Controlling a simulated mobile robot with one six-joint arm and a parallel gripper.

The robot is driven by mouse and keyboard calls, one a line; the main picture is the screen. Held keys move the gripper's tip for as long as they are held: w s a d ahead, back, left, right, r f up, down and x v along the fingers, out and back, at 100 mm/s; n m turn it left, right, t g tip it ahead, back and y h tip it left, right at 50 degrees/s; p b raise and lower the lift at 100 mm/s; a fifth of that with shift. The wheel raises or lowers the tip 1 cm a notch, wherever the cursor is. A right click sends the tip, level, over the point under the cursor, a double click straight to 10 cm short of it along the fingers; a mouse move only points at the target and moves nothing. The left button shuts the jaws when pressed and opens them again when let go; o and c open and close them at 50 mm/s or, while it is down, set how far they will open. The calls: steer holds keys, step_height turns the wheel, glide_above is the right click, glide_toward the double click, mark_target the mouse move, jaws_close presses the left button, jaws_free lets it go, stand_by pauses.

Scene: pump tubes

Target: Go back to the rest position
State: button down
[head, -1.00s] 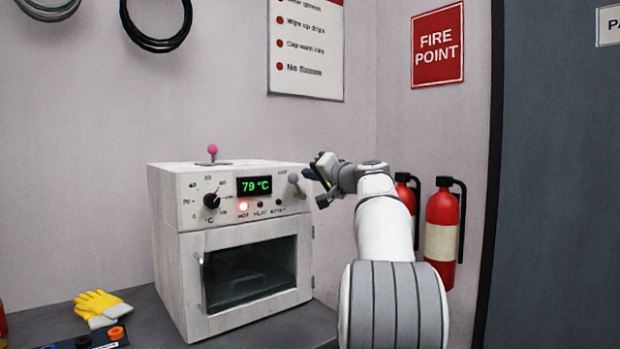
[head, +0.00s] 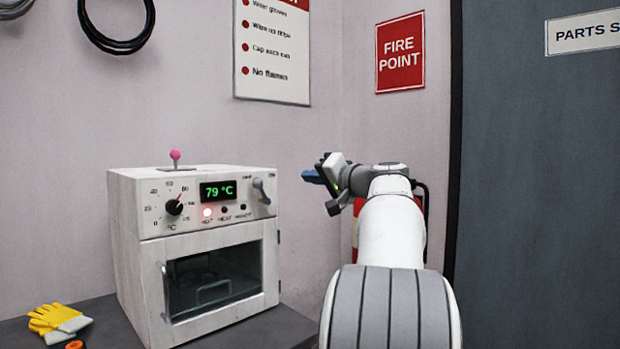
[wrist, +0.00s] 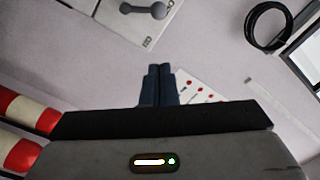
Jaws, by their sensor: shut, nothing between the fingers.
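My gripper (head: 318,177) is raised in the air to the right of the oven, near its top-right corner in the head view. Its blue fingers point left. In the wrist view the two fingers (wrist: 160,84) lie side by side, closed, with nothing between them. The white oven (head: 200,245) stands on the grey bench with its glass door shut. Its display (head: 217,191) reads 79 °C and a red lamp glows below it. A grey lever sits at the panel's right end.
Yellow gloves (head: 58,319) lie on the bench (head: 100,312) left of the oven. Red fire extinguishers are mostly hidden behind my arm; red and white shapes (wrist: 22,105) show in the wrist view. A grey door (head: 540,200) is at the right. A black cable coil (head: 115,22) hangs on the wall.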

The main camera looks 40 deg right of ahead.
steer(key=s+a+f+n+g+y+p, duration=0.1)
steer(key=a+f+g+p, duration=0.3)
steer(key=a, duration=0.5)
steer(key=s+a+f+n+g+p, duration=0.1)
steer(key=s+a+n+g+p, duration=0.1)
steer(key=a+p, duration=0.55)
steer(key=s+a+f+n+g+y+p, duration=0.1)
steer(key=a+f+g+p, duration=0.2)
steer(key=a, duration=0.7)
steer(key=s+a+f+n+g+h+p, duration=0.1)
steer(key=s+a+f+g+p, duration=0.1)
steer(key=s, duration=0.5)
steer(key=s+a+f+n+g+h+p, duration=0.1)
steer(key=s+a+f+n+g+p, duration=0.1)
steer(key=s+a+f+p, duration=0.1)
steer(key=s+a+f+n+g+h+p, duration=0.1)
steer(key=s+a+f+n+g+p, duration=0.1)
steer(key=s+p, duration=0.4)
steer(key=s+a+f, duration=0.1)
steer(key=s+a, duration=0.1)
steer(key=s, duration=0.2)
steer(key=shift+s+h, duration=0.35)
steer(key=shift+h, duration=0.05)
